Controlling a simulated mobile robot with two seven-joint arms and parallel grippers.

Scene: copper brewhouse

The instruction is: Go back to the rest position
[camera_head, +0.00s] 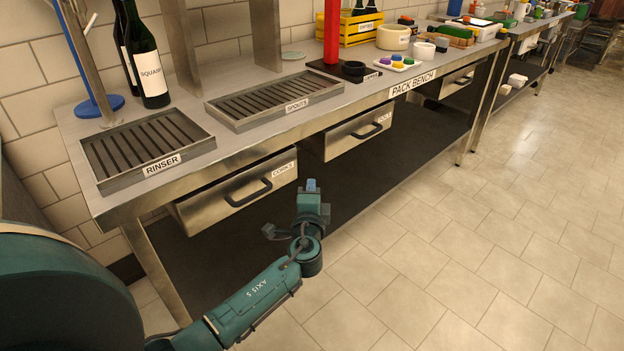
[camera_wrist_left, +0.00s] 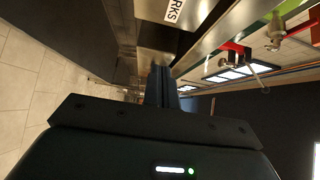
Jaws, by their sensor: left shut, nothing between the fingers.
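My left gripper (camera_head: 312,186) is at the end of my teal left arm in the head view, in front of the bench and to the right of the drawer labelled corks (camera_head: 238,190). Its fingers (camera_wrist_left: 161,84) show in the left wrist view, shut together with nothing between them. The gripper appears apart from the bench. The corks drawer and the second labelled drawer (camera_head: 355,133) look closed. My right gripper is not in view.
The pack bench (camera_head: 240,133) carries the rinser tray (camera_head: 145,148), the spouts tray (camera_head: 270,100), dark bottles (camera_head: 147,62) and a yellow crate (camera_head: 362,27). A dark lower shelf (camera_head: 400,150) runs beneath. The tiled floor (camera_head: 480,240) to the right is clear.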

